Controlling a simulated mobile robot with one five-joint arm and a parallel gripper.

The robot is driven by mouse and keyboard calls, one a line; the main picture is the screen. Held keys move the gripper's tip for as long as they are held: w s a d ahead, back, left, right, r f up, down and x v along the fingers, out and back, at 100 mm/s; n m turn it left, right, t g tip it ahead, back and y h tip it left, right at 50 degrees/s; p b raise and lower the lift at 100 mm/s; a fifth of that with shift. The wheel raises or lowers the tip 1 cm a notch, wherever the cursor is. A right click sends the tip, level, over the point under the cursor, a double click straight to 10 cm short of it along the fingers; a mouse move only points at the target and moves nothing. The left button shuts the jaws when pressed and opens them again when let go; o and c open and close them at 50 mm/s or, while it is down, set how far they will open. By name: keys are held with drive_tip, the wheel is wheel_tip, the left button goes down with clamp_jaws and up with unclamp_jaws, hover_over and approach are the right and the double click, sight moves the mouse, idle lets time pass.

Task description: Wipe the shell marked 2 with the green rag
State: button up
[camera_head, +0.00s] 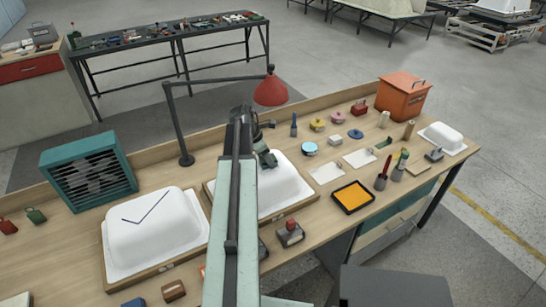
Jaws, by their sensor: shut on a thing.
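My gripper (262,143) is shut on a dark green rag (267,159). The rag is at the upper left part of the middle white shell (283,183); whether it touches the shell I cannot tell. The middle shell sits upside down on a wooden board (300,208), and my arm hides its left part. A second white shell (150,230) stands to the left on its own board (110,262), with a dark bent line across its top. No number 2 is legible on either shell.
A teal fan box (88,170) stands at the back left. A red lamp (271,91) hangs behind my gripper. A yellow-orange tray (353,197), an orange bin (402,96) and a smaller white shell (442,138) are to the right. Small tools and blocks lie around.

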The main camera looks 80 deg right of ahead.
sight(281, 156)
drive_tip(key=shift+w+a+r, duration=0.1)
drive_tip(key=shift+w+a, duration=1.15)
drive_tip(key=shift+w, duration=0.3)
drive_tip(key=shift+w+a, duration=1.25)
drive_tip(key=shift+w, duration=0.25)
drive_tip(key=shift+w+a, duration=0.9)
drive_tip(key=shift+w, duration=0.25)
drive_tip(key=shift+w+a, duration=1.25)
drive_tip(key=shift+w, duration=0.3)
drive_tip(key=shift+w+d, duration=0.75)
drive_tip(key=shift+d, duration=0.15)
drive_tip(key=shift+s+d, duration=2.2)
drive_tip(key=shift+s, duration=0.45)
drive_tip(key=shift+s+d, duration=2.25)
drive_tip(key=shift+s, duration=0.45)
drive_tip(key=shift+s+d, duration=2.2)
drive_tip(key=shift+s, duration=0.45)
wheel_tip(281, 156, up, 6)
drive_tip(key=p, duration=0.6)
